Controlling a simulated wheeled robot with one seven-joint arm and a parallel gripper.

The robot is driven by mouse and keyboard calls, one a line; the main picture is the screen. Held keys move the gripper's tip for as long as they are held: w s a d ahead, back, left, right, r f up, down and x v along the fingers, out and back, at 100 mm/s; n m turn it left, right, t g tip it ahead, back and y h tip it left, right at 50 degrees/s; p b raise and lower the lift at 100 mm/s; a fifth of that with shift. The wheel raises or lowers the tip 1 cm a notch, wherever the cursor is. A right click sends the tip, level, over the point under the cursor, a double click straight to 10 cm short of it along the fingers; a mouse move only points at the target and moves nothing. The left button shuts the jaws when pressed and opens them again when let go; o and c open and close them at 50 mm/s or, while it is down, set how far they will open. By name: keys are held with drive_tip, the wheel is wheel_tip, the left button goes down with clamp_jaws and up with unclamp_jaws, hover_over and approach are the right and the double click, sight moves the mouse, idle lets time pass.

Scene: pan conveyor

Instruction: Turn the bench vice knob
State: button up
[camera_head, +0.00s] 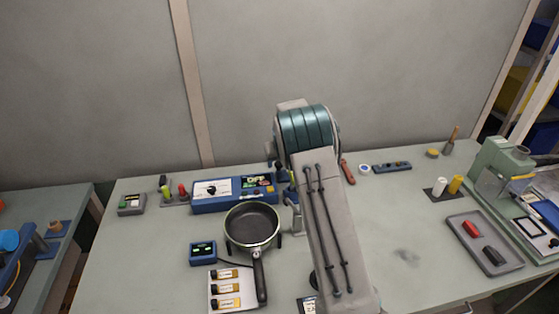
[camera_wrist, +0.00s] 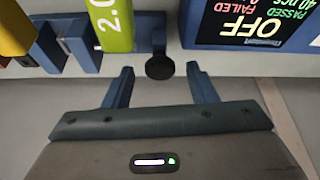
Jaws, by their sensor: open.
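The bench vice appears to be the blue fixture (camera_wrist: 78,45) in the wrist view, beside a yellow-green block marked 2.0 (camera_wrist: 110,22). A round black knob (camera_wrist: 160,66) is at its right end. My gripper (camera_wrist: 160,76) is open, with one blue finger on each side of the knob. Gaps show between the knob and both fingers, and nothing is held. The knob's depth relative to the fingertips is hard to judge. In the head view my arm hides most of this spot and the fingers.
A blue tester (camera_head: 230,194) with a screen reading OFF stands beside the vice. A dark frying pan (camera_head: 252,222) sits in front of it. A red-handled tool (camera_head: 347,172) lies right of my arm. The bench's right-centre (camera_head: 400,225) is mostly clear. A grey tray (camera_head: 484,258) is further right.

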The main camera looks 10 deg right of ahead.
drive_tip(key=shift+f, duration=0.1)
drive_tip(key=c, duration=1)
drive_tip(key=shift+o, duration=0.2)
drive_tip(key=m+h, duration=0.1)
drive_tip(key=m, duration=0.1)
drive_tip(key=shift+a+m, duration=0.2)
drive_tip(key=shift+m, duration=0.2)
drive_tip(key=m, duration=0.2)
drive_tip(key=m+h, duration=0.1)
drive_tip(key=shift+w+m+h+b, duration=0.15)
drive_tip(key=shift+m+h+b, duration=0.15)
drive_tip(key=shift+m+b, duration=0.1)
drive_tip(key=m+g+h, duration=0.1)
drive_tip(key=m, duration=0.4)
drive_tip(key=shift+w+a+m+g+h, duration=0.1)
drive_tip(key=shift+a+m+g+h, duration=0.05)
drive_tip(key=shift+m+g+h, duration=0.25)
